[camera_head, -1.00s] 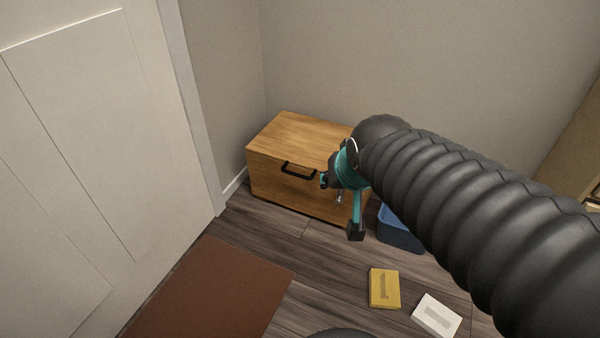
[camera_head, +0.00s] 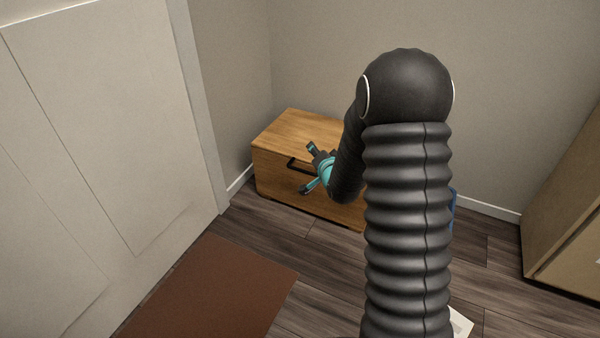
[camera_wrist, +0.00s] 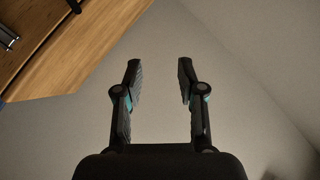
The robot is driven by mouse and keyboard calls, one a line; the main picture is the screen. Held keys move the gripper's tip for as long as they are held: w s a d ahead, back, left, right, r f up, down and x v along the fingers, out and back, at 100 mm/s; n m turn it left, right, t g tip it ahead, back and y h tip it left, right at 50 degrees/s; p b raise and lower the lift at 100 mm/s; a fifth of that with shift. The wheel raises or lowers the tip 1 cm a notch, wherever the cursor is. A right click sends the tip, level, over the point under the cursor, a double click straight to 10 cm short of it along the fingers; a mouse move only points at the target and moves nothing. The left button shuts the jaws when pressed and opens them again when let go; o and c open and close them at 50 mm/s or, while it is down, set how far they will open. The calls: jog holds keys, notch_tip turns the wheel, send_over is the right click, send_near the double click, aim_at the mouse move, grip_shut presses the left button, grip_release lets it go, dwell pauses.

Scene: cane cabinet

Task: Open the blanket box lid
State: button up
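The blanket box (camera_head: 290,134) is a wooden chest in the corner by the wall, with its lid shut. A black bar handle (camera_head: 291,165) is on its front near the top edge, partly hidden by my gripper. My gripper (camera_head: 305,168) is open and empty, in front of the box's front face and close to the handle. In the wrist view my gripper (camera_wrist: 158,75) has its two fingers apart with only wall between them. The box (camera_wrist: 80,45) shows there at upper left, with part of the handle (camera_wrist: 8,37) at the edge. My arm hides the box's right part.
A white panelled door (camera_head: 100,120) stands at left. A brown mat (camera_head: 215,290) lies on the floor in front of it. A blue bin (camera_head: 453,210) and a white item (camera_head: 460,322) are mostly behind my arm. A wooden cabinet (camera_head: 570,220) is at right.

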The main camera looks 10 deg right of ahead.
notch_tip(320, 180, down, 10)
jog(key=w+m+t+y+b, duration=0.1)
jog(key=m+t, duration=0.1)
jog(key=m+t+y+b, duration=0.1)
jog(key=m+t+b, duration=0.1)
jog(key=m, duration=0.1)
send_near(301, 171)
jog(key=w, duration=0.3)
jog(key=w+a, duration=0.1)
jog(key=w, duration=0.6)
jog(key=shift+w+a+r, duration=0.2)
jog(key=shift+r, duration=0.2)
grip_shut()
